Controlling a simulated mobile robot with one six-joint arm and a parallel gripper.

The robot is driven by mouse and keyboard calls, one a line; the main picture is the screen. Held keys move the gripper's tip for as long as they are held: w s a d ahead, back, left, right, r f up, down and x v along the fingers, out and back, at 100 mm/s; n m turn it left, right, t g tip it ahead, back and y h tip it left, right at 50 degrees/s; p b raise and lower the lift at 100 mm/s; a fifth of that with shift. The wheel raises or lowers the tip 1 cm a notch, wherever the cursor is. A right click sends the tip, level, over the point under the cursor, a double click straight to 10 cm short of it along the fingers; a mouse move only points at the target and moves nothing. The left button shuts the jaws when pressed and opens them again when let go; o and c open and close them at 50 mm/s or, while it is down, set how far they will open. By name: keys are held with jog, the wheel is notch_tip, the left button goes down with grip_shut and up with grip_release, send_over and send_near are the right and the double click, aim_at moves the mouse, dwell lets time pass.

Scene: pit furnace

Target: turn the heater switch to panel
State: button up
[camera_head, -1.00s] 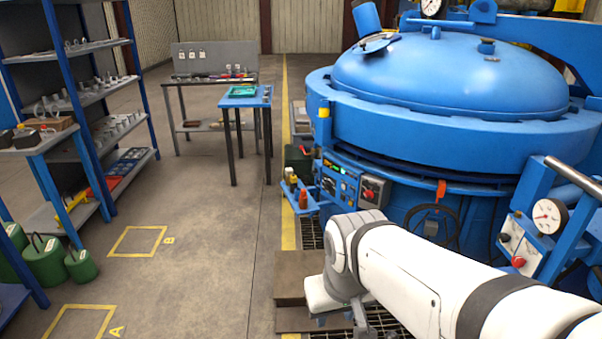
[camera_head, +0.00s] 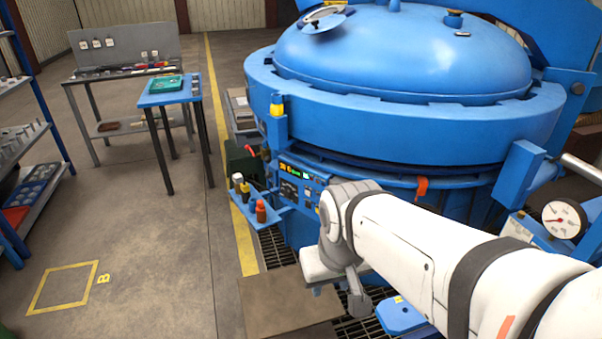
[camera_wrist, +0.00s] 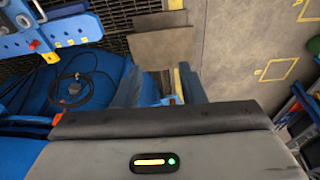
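The control panel (camera_head: 295,183), with lit displays and small knobs, is on the front of the blue furnace (camera_head: 400,110). My arm hides its right part, and I cannot single out the heater switch. My gripper (camera_head: 352,300) hangs down in front of and below the panel, over the floor grating and apart from the panel. No held thing shows in it.
A blue shelf with small bottles (camera_head: 255,208) juts out left of the panel. A pressure gauge (camera_head: 563,220) is at the right. A brown mat (camera_head: 285,302) lies below; floor to the left is clear.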

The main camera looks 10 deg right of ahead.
jog(key=shift+a, duration=0.1)
